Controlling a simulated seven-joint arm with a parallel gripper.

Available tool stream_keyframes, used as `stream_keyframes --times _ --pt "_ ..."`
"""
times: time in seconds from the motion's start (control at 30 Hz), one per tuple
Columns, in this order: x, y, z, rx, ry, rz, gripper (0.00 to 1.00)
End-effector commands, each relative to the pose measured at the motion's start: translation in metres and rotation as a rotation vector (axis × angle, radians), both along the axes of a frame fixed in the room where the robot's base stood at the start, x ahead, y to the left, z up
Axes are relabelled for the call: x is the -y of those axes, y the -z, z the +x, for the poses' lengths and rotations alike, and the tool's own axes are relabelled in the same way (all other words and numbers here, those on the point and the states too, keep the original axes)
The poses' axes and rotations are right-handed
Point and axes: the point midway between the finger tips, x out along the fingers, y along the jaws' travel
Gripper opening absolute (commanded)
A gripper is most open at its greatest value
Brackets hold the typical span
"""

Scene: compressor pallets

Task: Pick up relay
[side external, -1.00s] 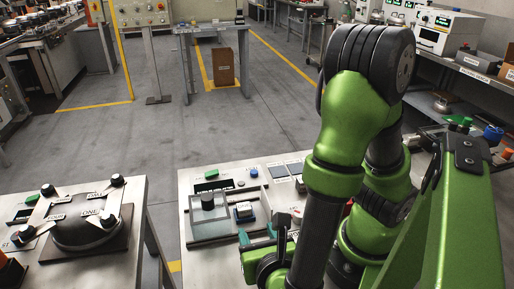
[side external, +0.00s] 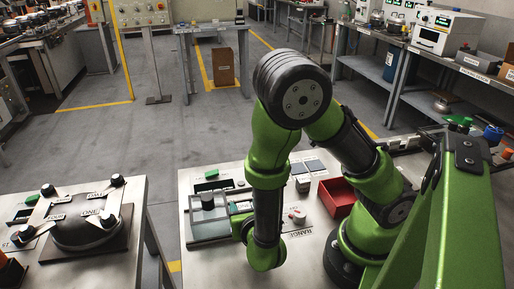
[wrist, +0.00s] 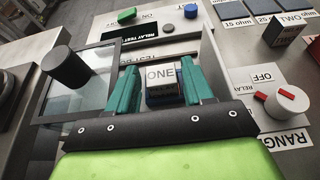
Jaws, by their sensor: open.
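A small block labelled ONE (wrist: 162,77), apparently a relay, sits in a test fixture on the bench in the wrist view. My gripper (wrist: 159,68) is open, with one teal finger on each side of the block. Small gaps seem to show between fingers and block; contact cannot be told. A similar dark block labelled TWO (wrist: 285,33) stands at the upper right. In the side view my arm hides the gripper and most of block ONE.
A clear-lidded panel with a black knob (wrist: 66,67) lies left of block ONE. A red-and-white dial (wrist: 287,100) is at right. Green (wrist: 127,15) and blue (wrist: 190,11) buttons lie beyond. A red tray (side external: 337,197) sits beside my arm.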

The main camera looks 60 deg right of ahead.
Motion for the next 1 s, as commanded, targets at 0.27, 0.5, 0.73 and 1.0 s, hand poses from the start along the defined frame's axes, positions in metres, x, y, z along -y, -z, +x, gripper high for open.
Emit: stream_keyframes --times 0.27,0.5,0.73,1.0 --pt "0.0056 0.0034 0.0059 0.000 -0.001 0.000 0.51" --pt "0.0054 0.0033 0.0057 0.000 -0.001 0.000 0.23" --pt "0.0054 0.0030 0.0057 0.000 -0.001 0.000 0.07" --pt "0.0052 -0.0037 0.0058 0.003 0.000 0.002 0.07"
